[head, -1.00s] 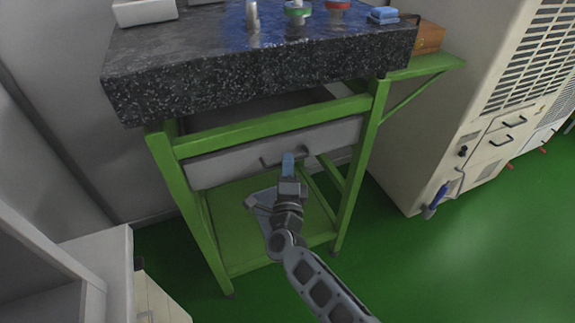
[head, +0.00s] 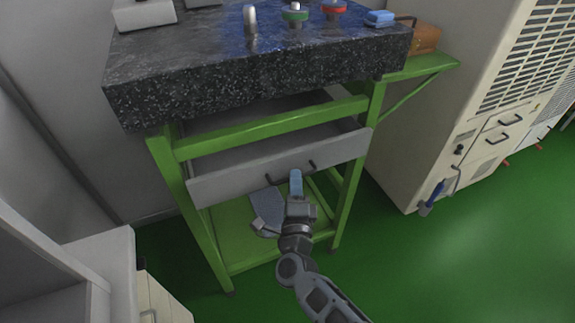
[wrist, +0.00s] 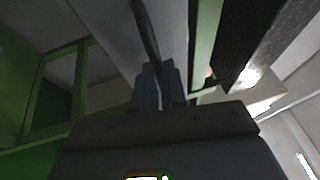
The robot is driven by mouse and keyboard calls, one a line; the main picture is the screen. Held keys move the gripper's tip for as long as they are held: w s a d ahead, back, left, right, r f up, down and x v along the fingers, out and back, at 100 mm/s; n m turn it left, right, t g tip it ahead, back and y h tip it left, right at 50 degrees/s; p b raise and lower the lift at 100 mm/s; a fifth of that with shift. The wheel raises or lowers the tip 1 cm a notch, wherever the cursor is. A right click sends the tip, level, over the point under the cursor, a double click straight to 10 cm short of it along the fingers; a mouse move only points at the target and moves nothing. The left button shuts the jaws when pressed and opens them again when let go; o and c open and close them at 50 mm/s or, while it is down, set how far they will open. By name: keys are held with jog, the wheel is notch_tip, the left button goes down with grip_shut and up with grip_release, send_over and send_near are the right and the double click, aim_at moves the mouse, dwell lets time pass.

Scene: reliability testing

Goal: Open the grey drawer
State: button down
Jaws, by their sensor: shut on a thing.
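The grey drawer (head: 230,178) sits under the dark speckled stone top in a green frame. It is partly pulled out, and its grey inside shows behind the front panel. Its dark bar handle (head: 312,164) is on the front, partly hidden by my gripper. My gripper (head: 296,174), with blue fingertips, is shut on the handle. In the wrist view the dark handle (wrist: 146,30) runs between the blue fingers (wrist: 160,85).
The speckled stone top (head: 250,80) carries several small items above the drawer. A green lower shelf (head: 235,245) is below. A beige cabinet (head: 430,150) stands at the right. Green floor (head: 440,270) is open in front.

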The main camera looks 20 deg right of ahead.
jog(key=s+p, duration=0.1)
jog(key=s, duration=1.7)
jog(key=shift+s+p, duration=0.15)
jog(key=shift+p, duration=0.15)
jog(key=c, duration=1.2)
grip_release()
jog(key=b+v, duration=0.1)
jog(key=v, duration=0.6)
jog(key=shift+s+a+b, duration=0.15)
jog(key=shift+s+b, duration=0.2)
jog(key=shift+b, duration=0.05)
jog(key=shift+f, duration=0.1)
jog(key=s+d+r+n+g+y, duration=0.1)
jog(key=s+r+n+y, duration=0.3)
jog(key=s+r+n, duration=0.4)
jog(key=s+d+r+n+g+y, duration=0.2)
jog(key=s+r+n, duration=0.6)
jog(key=n, duration=0.7)
jog(key=shift+s+d+r+g+y, duration=0.15)
jog(key=shift+s+d+g+y, duration=0.2)
jog(key=shift+s+y, duration=0.75)
